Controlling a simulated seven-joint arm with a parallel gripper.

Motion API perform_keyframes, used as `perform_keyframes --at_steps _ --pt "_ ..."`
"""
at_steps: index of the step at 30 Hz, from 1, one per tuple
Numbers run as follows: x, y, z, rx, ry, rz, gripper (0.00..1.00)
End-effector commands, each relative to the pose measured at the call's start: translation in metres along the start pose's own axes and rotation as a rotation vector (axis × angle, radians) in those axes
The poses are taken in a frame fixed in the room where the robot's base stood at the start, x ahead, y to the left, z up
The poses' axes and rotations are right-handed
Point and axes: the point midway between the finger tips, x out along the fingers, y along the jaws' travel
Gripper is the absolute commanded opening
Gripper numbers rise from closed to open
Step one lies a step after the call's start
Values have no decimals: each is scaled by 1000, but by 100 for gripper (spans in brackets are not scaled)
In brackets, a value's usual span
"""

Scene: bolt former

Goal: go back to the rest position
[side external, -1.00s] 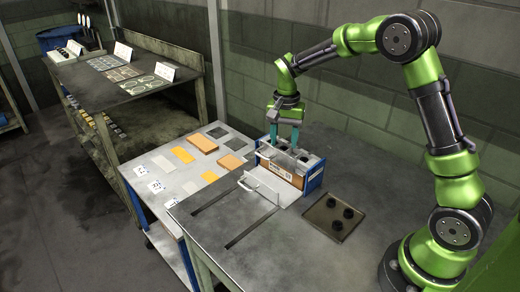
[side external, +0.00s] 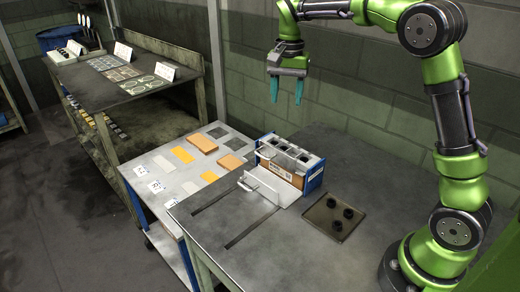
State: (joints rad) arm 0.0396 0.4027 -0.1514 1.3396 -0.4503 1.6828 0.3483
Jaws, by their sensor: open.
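My gripper (side external: 286,98) is open and empty. Its two teal fingers point down, apart, high above the table and clear of everything. Below it stands the bolt former (side external: 312,183), a box with blue ends, a brown front with a label and several dark openings along its top. What lies inside the openings is too small to tell.
A dark tray (side external: 318,228) with three black round pieces lies right of the former. A side cart (side external: 178,182) at left carries orange, yellow and grey blocks. Shelving (side external: 130,90) stands behind it. The table front (side external: 260,255) is clear.

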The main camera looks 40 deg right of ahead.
Motion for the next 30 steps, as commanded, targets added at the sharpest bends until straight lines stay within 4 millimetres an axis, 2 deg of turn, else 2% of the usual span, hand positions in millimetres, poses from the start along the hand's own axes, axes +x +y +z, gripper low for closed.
perform_keyframes --at_steps 1,4,11,22,24,26,30 --pt "-10 0 0 0 2 -4 54" --pt "-23 0 0 -1 1 -2 54" --pt "-36 0 0 -1 -1 -1 54" --pt "-35 -2 -3 -28 17 -8 54" --pt "-23 -2 -4 -74 21 -9 54" --pt "-15 2 0 -128 24 -22 54" --pt "-13 18 28 -277 51 -108 54"
